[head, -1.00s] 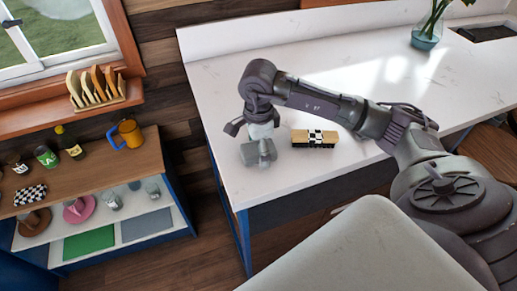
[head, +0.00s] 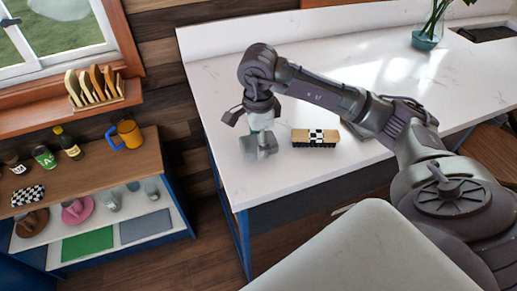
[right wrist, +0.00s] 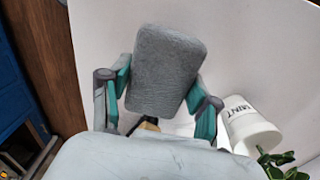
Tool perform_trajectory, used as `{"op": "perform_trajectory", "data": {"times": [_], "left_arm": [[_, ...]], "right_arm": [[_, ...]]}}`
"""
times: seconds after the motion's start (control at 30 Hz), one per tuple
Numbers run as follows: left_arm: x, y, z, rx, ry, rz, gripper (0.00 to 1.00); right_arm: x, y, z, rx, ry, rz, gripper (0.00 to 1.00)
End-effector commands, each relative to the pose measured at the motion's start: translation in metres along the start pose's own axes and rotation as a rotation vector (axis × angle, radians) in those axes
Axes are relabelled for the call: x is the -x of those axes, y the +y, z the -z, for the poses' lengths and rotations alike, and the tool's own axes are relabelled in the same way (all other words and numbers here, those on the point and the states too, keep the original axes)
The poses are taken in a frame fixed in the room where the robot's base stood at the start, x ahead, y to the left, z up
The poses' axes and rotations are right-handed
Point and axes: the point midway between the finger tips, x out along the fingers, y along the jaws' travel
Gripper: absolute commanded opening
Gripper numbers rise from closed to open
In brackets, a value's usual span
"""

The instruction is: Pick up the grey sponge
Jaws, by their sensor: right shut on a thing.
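The grey sponge (right wrist: 165,70) is a rounded block between the two teal-padded fingers of my right gripper (right wrist: 160,100) in the right wrist view. The fingers are shut on it from both sides. In the head view my right gripper (head: 261,136) points down over the left end of the white counter, with the sponge (head: 262,150) at its tips. It seems to be a little above the counter. My left gripper is not in view.
A white pot with lettering (right wrist: 250,122) and a plant (right wrist: 285,165) show in the right wrist view. A shelf unit (head: 100,170) stands left.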

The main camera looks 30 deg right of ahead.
Motion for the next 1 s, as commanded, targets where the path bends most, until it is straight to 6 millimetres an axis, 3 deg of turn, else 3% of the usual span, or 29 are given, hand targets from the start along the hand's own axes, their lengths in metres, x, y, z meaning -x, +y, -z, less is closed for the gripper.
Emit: {"op": "perform_trajectory", "data": {"times": [0.07, 0.5, 0.7, 1.0], "left_arm": [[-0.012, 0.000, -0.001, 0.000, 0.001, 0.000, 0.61], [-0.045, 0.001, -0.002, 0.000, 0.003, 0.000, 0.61], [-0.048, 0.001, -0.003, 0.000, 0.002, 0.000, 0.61], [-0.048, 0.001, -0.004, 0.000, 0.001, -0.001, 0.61]], "right_arm": [[0.014, -0.002, 0.000, 0.000, -0.003, 0.010, 0.38], [0.067, 0.073, 0.061, -0.002, 0.002, 0.005, 0.38], [0.081, 0.088, 0.072, -0.001, 0.000, 0.003, 0.38], [0.084, 0.091, 0.074, 0.000, 0.000, 0.002, 0.38]]}}
